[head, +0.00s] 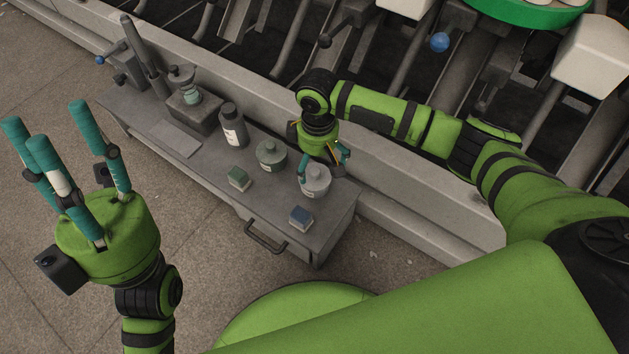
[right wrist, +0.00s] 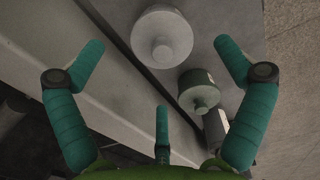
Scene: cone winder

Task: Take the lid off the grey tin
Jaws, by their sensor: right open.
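The grey tin (head: 313,188) stands upright near the right end of the bench, with its pale lid and round knob on top. In the right wrist view the grey tin (right wrist: 162,38) shows from above, ahead of and between the spread fingertips. My right gripper (head: 324,157) is open and empty, pointing down just behind the tin; I cannot tell whether a finger touches it. Its three teal fingers also show in the right wrist view (right wrist: 161,62). My left gripper (head: 45,122) is open and empty, fingers up, off the bench's left side.
A green-grey lidded tin (head: 271,154) stands close to the grey tin.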

